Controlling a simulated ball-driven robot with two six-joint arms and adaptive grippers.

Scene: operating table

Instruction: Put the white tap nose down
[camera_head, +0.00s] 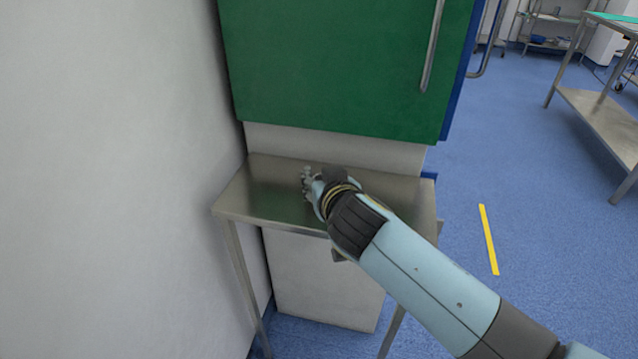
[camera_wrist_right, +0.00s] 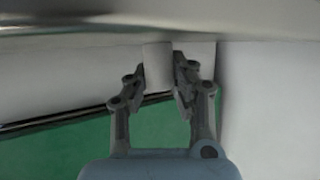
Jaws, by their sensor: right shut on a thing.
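My right gripper (camera_head: 308,182) is over the small steel table, near its back left part. In the right wrist view my right gripper (camera_wrist_right: 160,80) has its two dark fingers closed on either side of a small white block-like piece, which I take to be the white tap nose (camera_wrist_right: 158,56). The piece stands out little against the pale wall behind it. In the head view I cannot make it out clearly, as the hand and wrist cover that spot. I cannot tell whether it touches the tabletop. My left gripper is not in view.
The steel table (camera_head: 262,192) has a bare, shiny top. A green cabinet (camera_head: 340,65) with a long handle hangs right behind and above it. A white wall (camera_head: 110,180) closes the left side. Open blue floor (camera_head: 540,230) lies on the right.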

